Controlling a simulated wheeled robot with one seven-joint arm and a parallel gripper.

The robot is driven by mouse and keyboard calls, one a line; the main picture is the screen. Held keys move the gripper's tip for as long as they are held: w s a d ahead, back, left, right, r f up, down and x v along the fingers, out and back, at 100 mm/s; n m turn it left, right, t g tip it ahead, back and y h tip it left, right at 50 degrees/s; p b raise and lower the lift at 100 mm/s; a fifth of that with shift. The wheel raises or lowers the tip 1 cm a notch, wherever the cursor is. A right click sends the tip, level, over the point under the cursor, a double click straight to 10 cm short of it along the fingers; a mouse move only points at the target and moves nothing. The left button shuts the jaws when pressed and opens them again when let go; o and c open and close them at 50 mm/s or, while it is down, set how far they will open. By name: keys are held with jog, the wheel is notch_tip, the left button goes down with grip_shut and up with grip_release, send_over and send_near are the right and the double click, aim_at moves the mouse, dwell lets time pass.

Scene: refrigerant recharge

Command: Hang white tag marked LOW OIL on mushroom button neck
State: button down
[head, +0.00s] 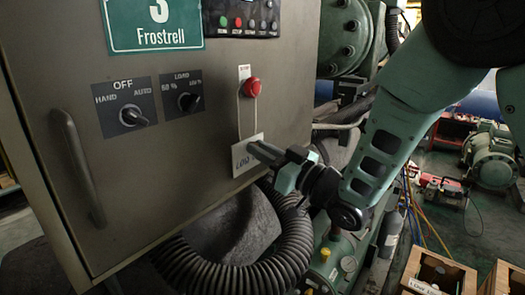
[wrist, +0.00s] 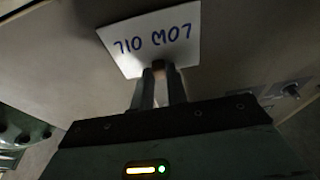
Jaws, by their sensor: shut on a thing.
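The white tag marked LOW OIL (head: 247,160) hangs flat near the front of the grey cabinet, below the red mushroom button (head: 251,87). Its thin loop rises in two strands from the tag to the button. The loop's top appears to be at the button's neck, but the red head hides whether it sits behind it.
The cabinet door (head: 190,60) carries a HAND/OFF/AUTO switch (head: 125,117), a load switch (head: 187,100) and a long handle (head: 78,165). A ribbed black hose (head: 235,275) curves below. Wooden boxes (head: 440,270) stand at lower right.

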jog(key=c, duration=1.3)
grip_release()
